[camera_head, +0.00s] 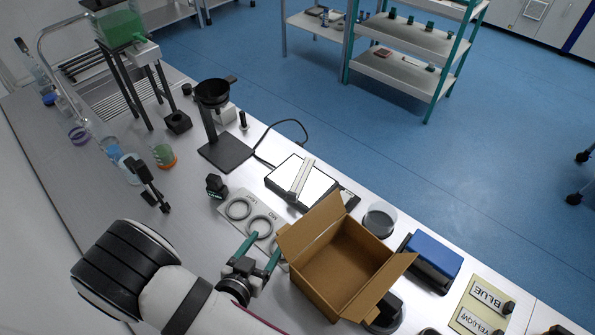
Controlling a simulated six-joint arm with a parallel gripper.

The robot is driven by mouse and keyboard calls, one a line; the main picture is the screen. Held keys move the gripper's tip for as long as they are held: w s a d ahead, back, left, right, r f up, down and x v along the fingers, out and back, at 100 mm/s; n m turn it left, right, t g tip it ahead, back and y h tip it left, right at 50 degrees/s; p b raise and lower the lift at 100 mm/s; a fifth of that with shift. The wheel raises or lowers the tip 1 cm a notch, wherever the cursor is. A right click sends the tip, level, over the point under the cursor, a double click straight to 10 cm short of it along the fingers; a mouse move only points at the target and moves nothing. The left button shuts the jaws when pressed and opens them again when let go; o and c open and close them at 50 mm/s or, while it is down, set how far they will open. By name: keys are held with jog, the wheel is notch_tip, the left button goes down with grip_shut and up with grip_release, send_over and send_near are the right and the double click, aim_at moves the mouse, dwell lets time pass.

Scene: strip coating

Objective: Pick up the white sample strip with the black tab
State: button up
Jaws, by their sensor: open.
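My gripper (266,243) is open, with two green fingers apart and nothing visible between them. It is over or near the grey plate with rings, left of the cardboard box. A pale narrow strip (301,178) lies across a flat white-topped device (283,180) behind the box. I cannot make out a black tab on it, so I cannot tell if it is the white sample strip. Small black pieces show at the lower right, one by the card marked BLUE (486,293) and one by the card marked YELLOW (470,321).
The open cardboard box (340,267) stands right of my gripper, flaps out. The ring plate (237,203), a glass dish (380,219) and a blue box (434,257) are nearby. A black stand (226,153) and beakers stand farther back. Bare bench lies at left.

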send_near(290, 197)
jog(key=x, duration=0.2)
jog(key=shift+w+d+f, duration=0.2)
jog(key=shift+f, duration=0.1)
jog(key=x, duration=0.6)
jog(key=shift+r, duration=0.2)
grip_shut()
